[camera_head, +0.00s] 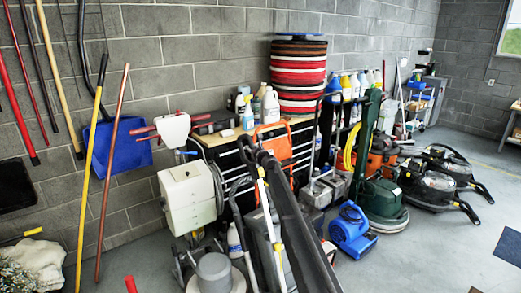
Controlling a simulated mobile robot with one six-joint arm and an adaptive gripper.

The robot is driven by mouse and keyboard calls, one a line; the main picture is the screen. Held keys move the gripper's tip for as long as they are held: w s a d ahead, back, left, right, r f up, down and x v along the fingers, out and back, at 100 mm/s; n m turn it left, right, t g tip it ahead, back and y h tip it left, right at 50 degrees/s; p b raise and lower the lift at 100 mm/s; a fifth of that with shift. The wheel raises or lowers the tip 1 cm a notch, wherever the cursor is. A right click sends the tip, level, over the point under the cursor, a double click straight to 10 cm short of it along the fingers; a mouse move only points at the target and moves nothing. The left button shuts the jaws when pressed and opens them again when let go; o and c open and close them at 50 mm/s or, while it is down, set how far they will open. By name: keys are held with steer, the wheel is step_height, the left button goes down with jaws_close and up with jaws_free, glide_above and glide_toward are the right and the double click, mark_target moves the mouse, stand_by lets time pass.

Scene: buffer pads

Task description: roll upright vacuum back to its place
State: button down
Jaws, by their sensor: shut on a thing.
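A long dark grey shape (300,230) slants across the lower middle, close to the camera. It runs from the bottom edge up and left to a narrow dark upper end that looks like a handle. It may be the upright vacuum, tilted, but I cannot tell for certain. Its lower end is cut off by the picture's edge. I cannot make out my gripper in this view, nor where it touches anything.
A green floor machine (381,204), a blue blower (351,232) and black floor machines (422,185) stand right of the slanted shape. A tool chest (297,146) and a white box unit (187,197) stand behind and left. Poles lean at far left.

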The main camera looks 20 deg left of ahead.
steer(key=shift+a, duration=0.55)
steer(key=c, duration=0.7)
jaws_free()
steer(key=shift+c, duration=0.2)
steer(key=o, duration=0.3)
steer(key=shift+f, duration=0.2)
steer(key=shift+o, duration=0.2)
steer(key=shift+w+d+r, duration=0.1)
steer(key=shift+d, duration=0.1)
steer(key=v, duration=1.2)
steer(key=shift+d, duration=0.15)
